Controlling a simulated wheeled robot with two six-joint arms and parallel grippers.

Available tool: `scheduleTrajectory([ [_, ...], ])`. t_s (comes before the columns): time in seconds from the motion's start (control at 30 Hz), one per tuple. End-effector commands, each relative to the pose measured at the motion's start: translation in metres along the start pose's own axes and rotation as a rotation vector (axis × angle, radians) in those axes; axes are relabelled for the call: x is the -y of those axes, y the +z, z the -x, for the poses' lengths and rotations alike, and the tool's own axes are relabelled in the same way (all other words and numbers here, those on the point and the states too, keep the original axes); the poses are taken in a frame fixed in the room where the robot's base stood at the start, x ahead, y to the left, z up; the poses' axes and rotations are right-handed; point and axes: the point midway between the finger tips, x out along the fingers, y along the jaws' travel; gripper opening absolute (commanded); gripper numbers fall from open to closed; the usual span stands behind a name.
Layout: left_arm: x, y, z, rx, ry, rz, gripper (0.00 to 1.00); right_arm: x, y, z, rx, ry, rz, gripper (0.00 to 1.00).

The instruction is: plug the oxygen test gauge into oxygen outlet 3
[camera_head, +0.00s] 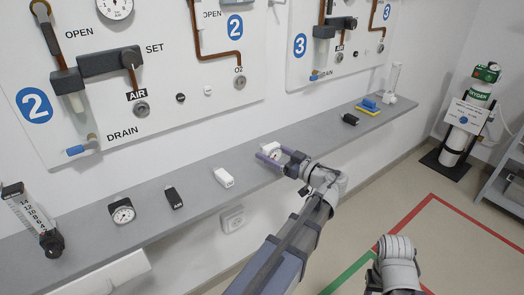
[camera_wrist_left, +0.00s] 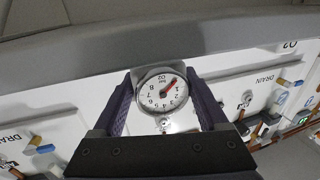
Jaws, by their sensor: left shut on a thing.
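The oxygen test gauge is white with a round dial; it shows in the head view (camera_head: 270,149) and upside down in the left wrist view (camera_wrist_left: 162,93), where the dial reads O2. My left gripper (camera_head: 279,154) is shut on it, one finger on each side. The gauge is at the shelf's front part; I cannot tell whether it touches the shelf. Oxygen outlet 3 (camera_head: 380,48) is a small round socket low on the right wall panel, well up and right of the gauge. My right gripper is out of view; only part of my right arm shows at the bottom.
The grey shelf (camera_head: 75,222) bears a black gauge (camera_head: 122,211), a black block (camera_head: 174,198), a white block (camera_head: 223,177), another black piece (camera_head: 350,119), a blue and yellow item (camera_head: 369,106) and flowmeters at both ends. Oxygen outlet 2 (camera_head: 239,83) is on the nearer panel.

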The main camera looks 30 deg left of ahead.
Motion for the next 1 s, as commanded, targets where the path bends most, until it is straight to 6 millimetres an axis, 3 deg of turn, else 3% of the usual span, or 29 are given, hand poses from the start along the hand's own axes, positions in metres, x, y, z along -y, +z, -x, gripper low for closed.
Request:
scheduleTrajectory([
  [1.0, 0.017, 0.0, 0.076, -0.001, 0.003, 0.0, 0.0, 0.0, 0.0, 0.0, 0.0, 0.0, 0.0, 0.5],
])
